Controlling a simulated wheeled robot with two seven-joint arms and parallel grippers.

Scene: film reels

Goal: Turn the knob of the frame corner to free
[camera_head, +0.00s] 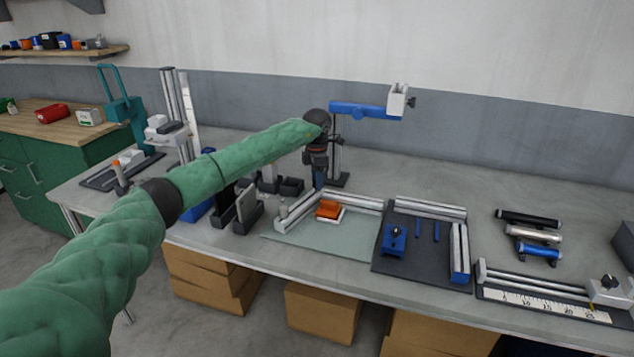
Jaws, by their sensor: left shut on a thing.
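The frame corner (322,193) is where two grey aluminium profiles meet at the back left of a pale green mat (365,243). My left gripper (319,187) points straight down onto this corner from above. It is shut, and its fingertips are at the corner's top, where the knob sits. The knob is hidden by the fingers, so its turned position cannot be told. My right gripper is not in view.
A post with a blue arm (365,109) stands close behind my left gripper. Dark bins (291,187) stand left of it. A dark mat (422,264) with profiles and a blue clamp (394,240) lies to the right.

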